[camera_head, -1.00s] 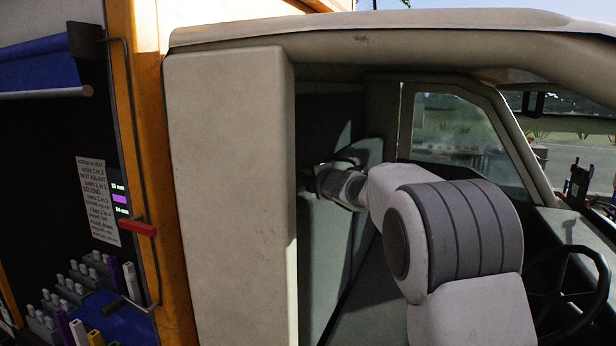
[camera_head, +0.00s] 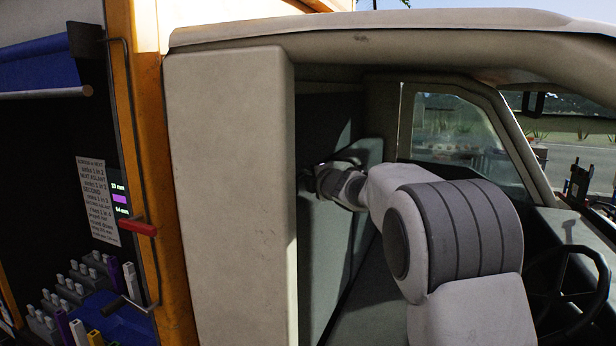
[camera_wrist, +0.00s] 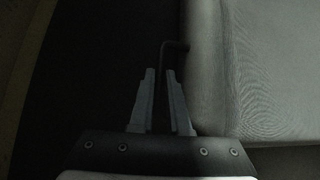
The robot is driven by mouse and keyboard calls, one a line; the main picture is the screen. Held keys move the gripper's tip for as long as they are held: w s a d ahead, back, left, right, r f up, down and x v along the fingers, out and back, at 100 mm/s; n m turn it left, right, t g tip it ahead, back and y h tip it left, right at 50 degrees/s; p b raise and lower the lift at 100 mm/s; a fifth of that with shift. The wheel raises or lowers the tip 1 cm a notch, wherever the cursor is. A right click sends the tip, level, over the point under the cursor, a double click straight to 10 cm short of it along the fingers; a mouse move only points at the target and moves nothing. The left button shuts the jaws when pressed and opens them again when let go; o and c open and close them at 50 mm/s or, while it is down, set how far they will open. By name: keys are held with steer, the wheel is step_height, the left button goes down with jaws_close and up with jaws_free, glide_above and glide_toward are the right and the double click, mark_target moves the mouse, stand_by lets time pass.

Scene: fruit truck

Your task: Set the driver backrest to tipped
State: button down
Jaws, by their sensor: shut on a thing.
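The driver backrest, in grey fabric, fills the right of the wrist view (camera_wrist: 280,70). In the head view, a grey-green seat panel that looks like the backrest (camera_head: 325,255) stands inside the cab, partly hidden by the door pillar and my arm. A thin dark bent lever (camera_wrist: 165,52) comes out beside the backrest's edge and runs down between my fingers. My gripper (camera_wrist: 162,73) is shut on this lever, with a narrow gap between its fingers. In the head view my wrist reaches into the cab, and the fingertips cannot be made out.
A steering wheel (camera_head: 565,295) is at the right. A broad pale pillar (camera_head: 230,200) bounds the cab opening on the left. The roof edge (camera_head: 400,40) runs above my arm. A red-handled rod (camera_head: 138,228) and an orange post (camera_head: 165,180) stand farther left.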

steer(key=shift+s+d+f+b, duration=0.15)
steer(key=shift+d+f+b, duration=0.05)
steer(key=shift+d+b, duration=0.25)
steer(key=s+d+f+m+t+b, duration=0.1)
steer(key=s+d+f+b, duration=0.2)
steer(key=d, duration=0.6)
steer(key=s+d+f+m+t+b, duration=0.1)
steer(key=s+d+f+m+b, duration=0.1)
steer(key=d+b, duration=0.6)
steer(key=s+d+f+m+t+y+b, duration=0.1)
steer(key=s+d+f+b, duration=0.3)
steer(key=d, duration=0.6)
steer(key=shift+s+d+f+m+t+b, duration=0.15)
steer(key=shift+s+d+m+t+b, duration=0.25)
steer(key=shift+s+b, duration=0.75)
steer(key=shift+a, duration=0.1)
steer(key=c, duration=0.9)
jaws_free()
steer(key=b+v, duration=0.2)
steer(key=v, duration=1.5)
steer(key=shift+s+f, duration=0.2)
